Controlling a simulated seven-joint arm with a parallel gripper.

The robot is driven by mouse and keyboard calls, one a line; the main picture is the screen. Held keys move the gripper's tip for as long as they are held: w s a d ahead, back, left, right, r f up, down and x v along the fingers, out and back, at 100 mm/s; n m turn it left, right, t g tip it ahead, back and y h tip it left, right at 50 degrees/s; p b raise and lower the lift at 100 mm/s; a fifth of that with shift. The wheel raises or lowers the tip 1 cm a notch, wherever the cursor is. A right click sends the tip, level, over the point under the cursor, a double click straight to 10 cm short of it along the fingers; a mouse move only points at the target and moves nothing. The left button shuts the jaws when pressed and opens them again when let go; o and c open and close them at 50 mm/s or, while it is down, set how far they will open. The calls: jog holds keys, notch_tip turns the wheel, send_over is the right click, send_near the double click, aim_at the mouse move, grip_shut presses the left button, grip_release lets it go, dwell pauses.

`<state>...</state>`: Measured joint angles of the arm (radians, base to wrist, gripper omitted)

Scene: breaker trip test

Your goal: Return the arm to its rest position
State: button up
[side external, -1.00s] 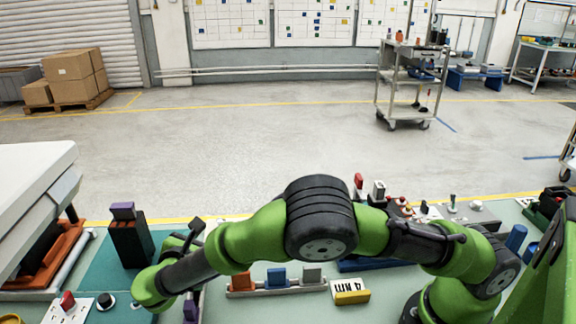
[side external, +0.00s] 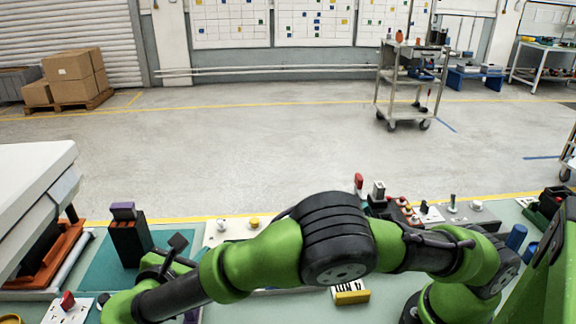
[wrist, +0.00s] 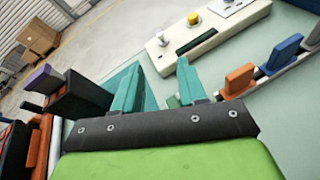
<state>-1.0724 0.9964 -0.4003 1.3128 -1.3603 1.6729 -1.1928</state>
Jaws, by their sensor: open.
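My gripper (wrist: 159,66) shows in the wrist view with its two teal fingers spread apart and nothing between them. In the side external view my arm crosses the bench, and its lower end is at the bottom left; the fingers cannot be made out there. A black unit with a purple top (side external: 128,238) stands upright on the bench behind my wrist. The same black unit shows left of the fingers in the wrist view (wrist: 80,98), apart from them as far as I can tell.
A pale control box with a white knob and a yellow button (wrist: 190,42) lies beyond the fingers. An orange block (wrist: 240,79) and a blue block (wrist: 284,52) stand to the right. A yellow-fronted label block (side external: 352,297) sits below my arm.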

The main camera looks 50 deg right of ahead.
jog(key=s+d+r+m+g+y, duration=0.3)
jog(key=d+r+m+y, duration=0.1)
jog(key=d+m, duration=0.25)
jog(key=s+d+r+m+g+y, duration=0.3)
jog(key=s+d+r+m, duration=0.15)
jog(key=d, duration=0.35)
jog(key=s+d+r+m+t+y, duration=0.2)
jog(key=s+r+m+t+y, duration=0.1)
jog(key=s+m, duration=0.4)
jog(key=s+d+r+m+t+y, duration=0.2)
jog(key=s+r+m+y, duration=0.1)
jog(key=s+m, duration=0.4)
jog(key=shift+d+t+y, duration=0.4)
jog(key=shift+y, duration=0.2)
jog(key=shift+r, duration=0.1)
